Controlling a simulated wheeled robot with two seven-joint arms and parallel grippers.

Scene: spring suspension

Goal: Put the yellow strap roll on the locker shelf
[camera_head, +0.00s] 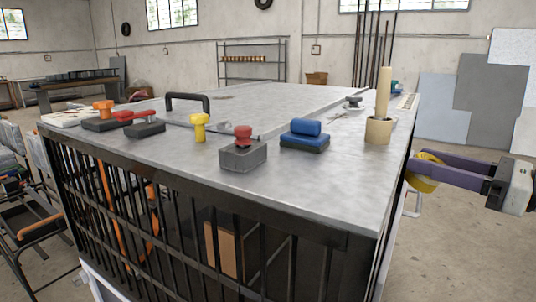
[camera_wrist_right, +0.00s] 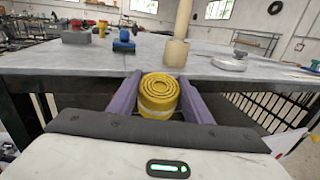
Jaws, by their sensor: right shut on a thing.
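My right gripper (camera_head: 428,168) is at the right side of the barred locker (camera_head: 200,215), with its purple fingers pointing left. It is shut on the yellow strap roll (camera_head: 424,184). In the right wrist view the roll (camera_wrist_right: 158,97) sits between both fingers, its spiral coil facing up. The roll is beside the locker's side, a little below the grey top (camera_head: 330,185). Dark bars front the locker; an orange strap-like thing (camera_head: 107,190) and a brown board (camera_head: 221,248) show behind them. I cannot make out the shelf clearly. My left gripper is not in view.
On the locker top stand a beige pot with a rod (camera_head: 378,130), a blue block (camera_head: 305,133), a grey block with a red knob (camera_head: 243,155) and a yellow knob (camera_head: 199,128). A white handle (camera_head: 413,204) sticks out at the locker's right side.

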